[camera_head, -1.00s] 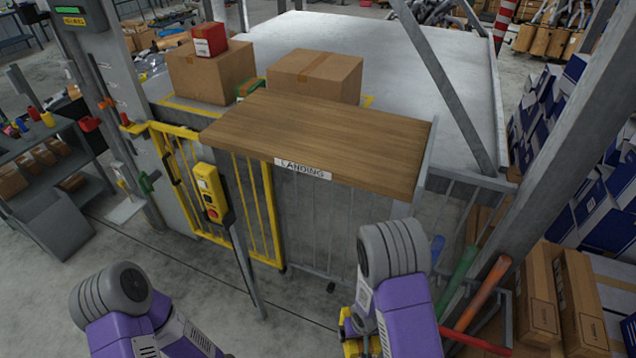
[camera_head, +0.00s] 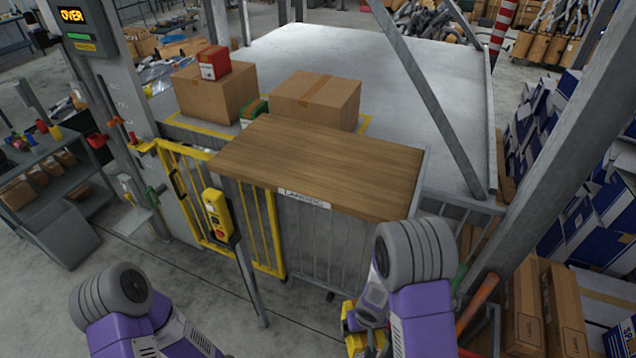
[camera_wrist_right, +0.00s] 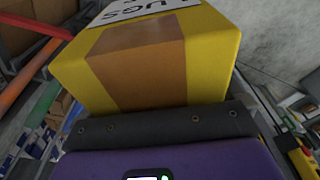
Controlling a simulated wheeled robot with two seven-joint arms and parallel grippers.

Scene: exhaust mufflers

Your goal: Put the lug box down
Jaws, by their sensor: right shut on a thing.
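The yellow lug box (camera_wrist_right: 205,50) fills the top of the right wrist view, with brown tape over it and a label reading LUGS. My right gripper (camera_wrist_right: 160,122) is shut on it. In the head view a small part of the yellow box (camera_head: 350,338) shows low, under my right arm, in front of the landing; most of it and the fingers are hidden there. The wooden landing shelf (camera_head: 320,165) is bare and lies beyond my right arm. My left arm is at the lower left; its gripper is out of view.
A yellow gate (camera_head: 200,190) and a yellow control box (camera_head: 217,215) on a post stand left of the landing. Two cardboard boxes, a red box (camera_head: 213,62) and a green box sit on the platform behind. A slanted grey brace (camera_head: 430,90) rises at right. The display (camera_head: 72,15) reads OVER.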

